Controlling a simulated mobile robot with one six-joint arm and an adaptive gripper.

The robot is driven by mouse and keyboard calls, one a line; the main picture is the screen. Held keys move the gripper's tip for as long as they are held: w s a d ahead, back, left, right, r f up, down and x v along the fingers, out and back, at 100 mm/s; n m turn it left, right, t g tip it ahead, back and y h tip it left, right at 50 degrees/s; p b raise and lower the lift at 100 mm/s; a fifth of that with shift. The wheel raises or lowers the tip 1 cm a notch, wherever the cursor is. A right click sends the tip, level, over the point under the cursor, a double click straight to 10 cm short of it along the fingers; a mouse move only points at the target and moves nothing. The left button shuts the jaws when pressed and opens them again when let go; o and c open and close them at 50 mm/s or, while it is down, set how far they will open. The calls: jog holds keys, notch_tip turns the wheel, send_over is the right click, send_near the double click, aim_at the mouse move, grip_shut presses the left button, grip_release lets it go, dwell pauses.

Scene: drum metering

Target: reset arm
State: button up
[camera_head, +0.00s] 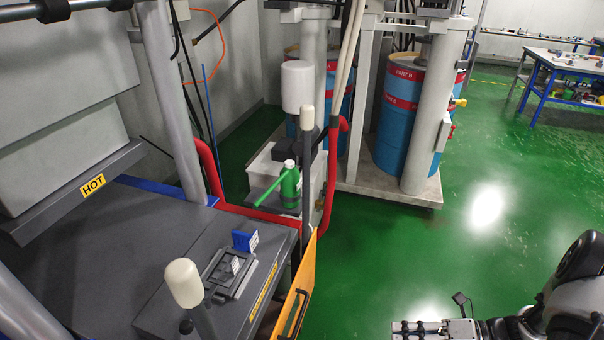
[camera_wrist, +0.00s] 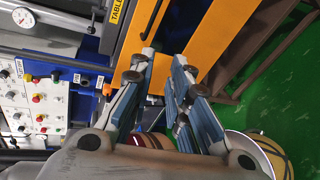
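My gripper (camera_head: 415,328) shows at the bottom right of the head view, at the end of my dark arm, over the green floor. In the wrist view my gripper (camera_wrist: 164,58) has its two blue-grey fingers apart, with nothing between them. Behind the fingertips is an orange panel (camera_wrist: 205,45). The lower part of the gripper is cut off in the head view.
A press table (camera_head: 130,245) with an orange panel (camera_head: 298,285) stands left. A control panel (camera_wrist: 40,100) shows in the wrist view. Green floor (camera_head: 470,240) between is clear.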

jog(key=s+a+r+n+g+h, duration=0.2)
jog(key=a+r+n+h, duration=0.15)
jog(key=r+n, duration=0.45)
jog(key=s+a+r+n+g+h, duration=0.2)
jog(key=a+r+n+g+h, duration=0.15)
jog(key=r+n, duration=0.5)
jog(key=s+a+r+n+t+h, duration=0.3)
jog(key=s+r+n+t+h, duration=0.4)
jog(key=n, duration=1.3)
jog(key=v, duration=0.4)
jog(key=shift+s+r, duration=0.25)
jog(key=shift+s, duration=0.1)
